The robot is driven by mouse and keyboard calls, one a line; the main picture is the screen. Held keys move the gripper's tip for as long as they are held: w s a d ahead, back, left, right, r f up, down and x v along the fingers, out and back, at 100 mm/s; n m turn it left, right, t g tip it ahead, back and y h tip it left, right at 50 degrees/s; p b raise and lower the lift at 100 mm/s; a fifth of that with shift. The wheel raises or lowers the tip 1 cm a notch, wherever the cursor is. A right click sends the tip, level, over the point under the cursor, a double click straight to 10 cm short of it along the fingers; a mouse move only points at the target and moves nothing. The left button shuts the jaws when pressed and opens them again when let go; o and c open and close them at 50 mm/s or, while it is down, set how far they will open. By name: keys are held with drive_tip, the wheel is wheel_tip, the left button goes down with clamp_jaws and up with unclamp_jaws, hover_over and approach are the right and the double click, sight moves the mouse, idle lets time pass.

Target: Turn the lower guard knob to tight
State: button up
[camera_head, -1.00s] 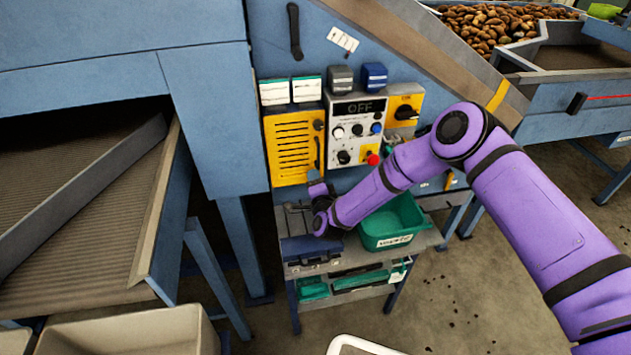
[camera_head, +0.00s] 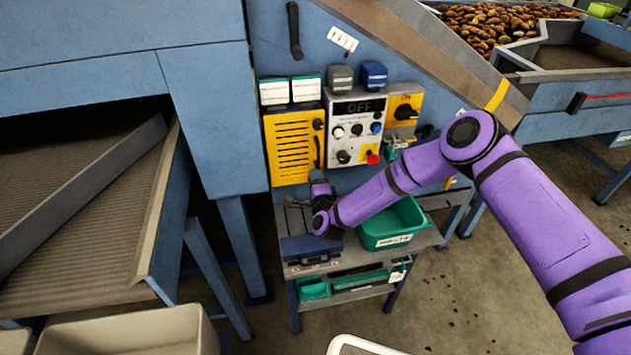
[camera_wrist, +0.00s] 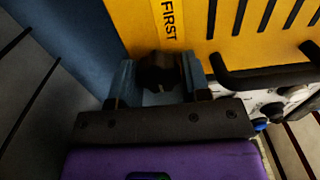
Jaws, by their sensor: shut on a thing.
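The yellow guard (camera_head: 292,150) with its slots is fixed to the blue machine wall. Its upper knob (camera_head: 318,124) is dark and sits near the top right corner. The lower guard knob (camera_wrist: 157,72) is a dark round knob at the guard's edge, seen between my fingers in the wrist view. My gripper (camera_wrist: 158,85) is shut on it, one finger on each side. In the head view my gripper (camera_head: 319,187) is just below the guard's lower right corner, and it hides the lower knob there.
A control panel (camera_head: 354,110) with a red button stands right of the guard. The guard's black handle (camera_wrist: 262,77) is close to my gripper. Below are a small bench (camera_head: 427,239), a dark blue box (camera_head: 306,248) and a green bin (camera_head: 393,239).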

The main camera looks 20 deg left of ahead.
drive_tip(key=o, duration=0.6)
drive_tip(key=shift+o, duration=0.2)
drive_tip(key=shift+s, duration=0.1)
drive_tip(key=v, duration=1)
drive_tip(key=shift+s+d, duration=0.25)
drive_tip(key=shift+f, duration=0.1)
